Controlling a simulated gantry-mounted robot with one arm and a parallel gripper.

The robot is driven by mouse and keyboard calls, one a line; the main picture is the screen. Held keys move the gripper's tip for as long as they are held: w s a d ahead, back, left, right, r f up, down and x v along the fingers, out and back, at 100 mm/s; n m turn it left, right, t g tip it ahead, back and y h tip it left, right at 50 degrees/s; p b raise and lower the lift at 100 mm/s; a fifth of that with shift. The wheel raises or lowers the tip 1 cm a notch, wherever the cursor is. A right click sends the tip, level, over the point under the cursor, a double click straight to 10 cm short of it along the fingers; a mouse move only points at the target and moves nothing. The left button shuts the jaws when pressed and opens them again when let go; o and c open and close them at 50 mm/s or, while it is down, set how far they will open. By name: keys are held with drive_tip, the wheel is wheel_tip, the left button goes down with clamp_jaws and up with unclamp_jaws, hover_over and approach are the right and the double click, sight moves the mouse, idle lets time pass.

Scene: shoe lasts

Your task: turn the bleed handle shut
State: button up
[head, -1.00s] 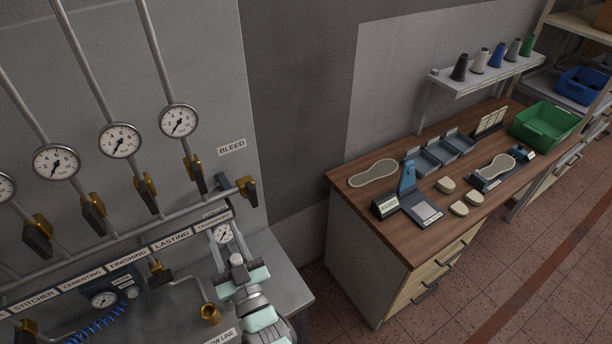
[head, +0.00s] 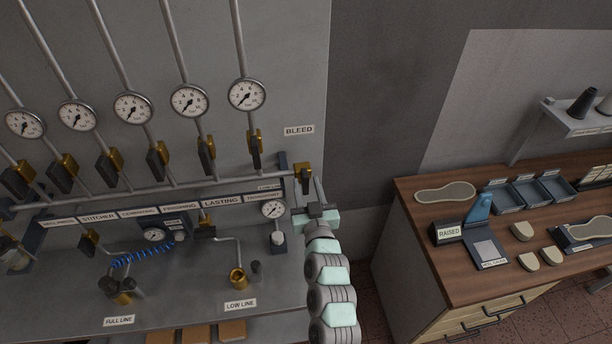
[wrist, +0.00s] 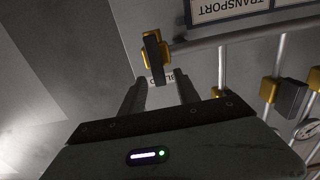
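The bleed valve (head: 303,172) is a brass body with a dark handle (head: 307,185) at the right end of the rail pipe, below the BLEED label (head: 299,130). In the wrist view, the dark handle (wrist: 152,50) looks crosswise to the pipe. My gripper (head: 312,200) is just below the valve in the head view and partly overlaps it. In the wrist view my gripper (wrist: 161,85) is open, its two dark fingers apart with nothing between them. The handle lies beyond the fingertips; whether they touch it I cannot tell.
Other brass valves with dark handles (head: 207,150) line the pipes to the left, below round gauges (head: 190,101). A small gauge (head: 273,209) stands left of my gripper. A wooden workbench (head: 424,217) is to the right. The wall between is bare.

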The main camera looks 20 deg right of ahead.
drive_tip(key=shift+x, duration=1.35)
drive_tip(key=shift+c, duration=0.4)
clamp_jaws()
